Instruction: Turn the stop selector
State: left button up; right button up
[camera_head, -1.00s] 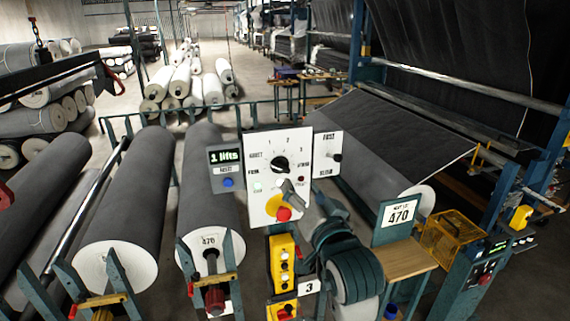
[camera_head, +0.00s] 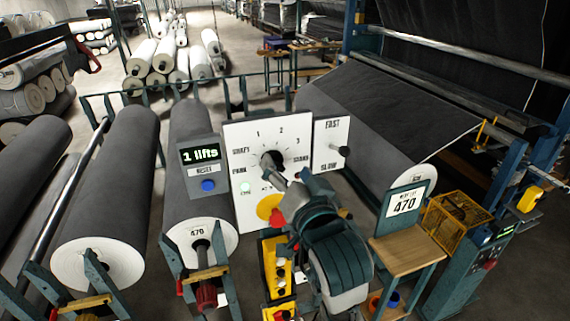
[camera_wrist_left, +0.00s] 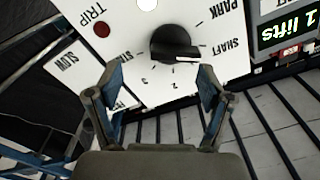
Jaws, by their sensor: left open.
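The stop selector (camera_head: 271,160) is a black rotary knob on a white upright panel (camera_head: 240,150) with numbered and lettered marks around it. In the left wrist view the knob (camera_wrist_left: 172,43) shows upside down, its bar pointing right, toward the SHAFT side. My left gripper (camera_head: 286,180) is in front of the panel, just below and right of the knob in the head view. In the wrist view its two fingers (camera_wrist_left: 160,80) are spread apart with nothing between them, and the knob lies beyond the tips. The arm hides the lower right of the panel. My right gripper does not show.
A display reading "1 lifts" (camera_head: 200,154) with a blue reset button (camera_head: 208,186) adjoins the panel on the left. A FAST/SLOW plate (camera_head: 329,143) stands on the right. A yellow button box (camera_head: 276,270) sits below. Grey rolls (camera_head: 110,200) lie left; a wooden stand (camera_head: 409,255) is right.

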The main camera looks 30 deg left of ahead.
pick_arm(q)
jog(key=shift+s+a, duration=0.1)
jog(key=shift+a, duration=0.05)
jog(key=a, duration=0.3)
jog(key=shift+s+a+f, duration=0.1)
jog(key=shift+a+f, duration=0.1)
jog(key=c, duration=1)
jog(key=shift+d, duration=0.3)
jog(key=shift+c, duration=0.7)
jog(key=shift+d, duration=0.2)
jog(key=shift+a+r, duration=0.1)
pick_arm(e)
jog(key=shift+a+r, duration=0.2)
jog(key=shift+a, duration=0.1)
